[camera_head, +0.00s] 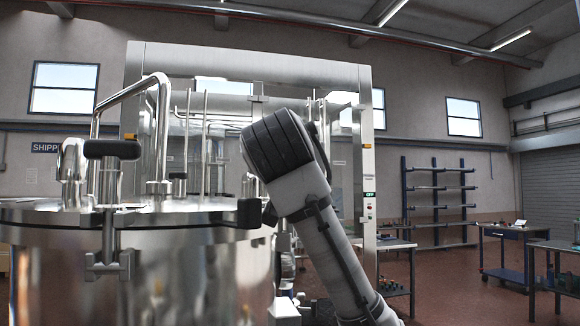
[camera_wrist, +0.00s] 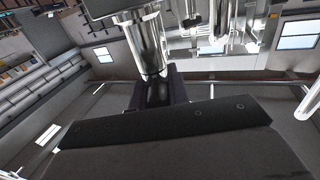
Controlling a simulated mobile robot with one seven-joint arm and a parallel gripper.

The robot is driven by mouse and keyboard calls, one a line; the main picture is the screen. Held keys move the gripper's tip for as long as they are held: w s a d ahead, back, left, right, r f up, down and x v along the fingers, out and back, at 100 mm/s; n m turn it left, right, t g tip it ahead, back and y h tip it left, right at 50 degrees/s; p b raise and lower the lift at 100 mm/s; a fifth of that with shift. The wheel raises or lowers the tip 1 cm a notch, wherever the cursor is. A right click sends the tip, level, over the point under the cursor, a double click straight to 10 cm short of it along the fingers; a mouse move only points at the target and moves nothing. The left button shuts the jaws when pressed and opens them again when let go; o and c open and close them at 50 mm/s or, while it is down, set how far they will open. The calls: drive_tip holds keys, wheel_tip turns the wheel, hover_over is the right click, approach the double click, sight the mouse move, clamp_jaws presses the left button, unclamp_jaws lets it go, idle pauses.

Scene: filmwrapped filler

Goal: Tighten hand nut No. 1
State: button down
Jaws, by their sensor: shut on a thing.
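In the head view a polished steel tank (camera_head: 150,270) stands at the left under a round lid. A black hand nut (camera_head: 112,149) sits upright on a bolt at the lid's front edge. Another black hand nut (camera_head: 249,212) shows at the lid's right edge, beside my arm. In the wrist view my gripper (camera_wrist: 158,93) is shut on a dark piece between its fingers, which appears to be this right-hand nut; a shiny metal post rises just beyond it. My arm hides most of the grip in the head view. I cannot read any nut numbers.
A bent steel pipe (camera_head: 128,92) rises from the lid. A steel-framed machine (camera_head: 368,170) stands behind the tank and my arm. Workbenches (camera_head: 512,232) and a blue rack (camera_head: 436,190) are at the right, with open floor between.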

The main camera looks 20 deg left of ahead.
drive_tip(key=shift+m+h, duration=0.3)
drive_tip(key=c, duration=1.3)
unclamp_jaws()
drive_tip(key=shift+c, duration=0.2)
wheel_tip(320, 180, up, 20)
drive_tip(key=p, duration=0.6)
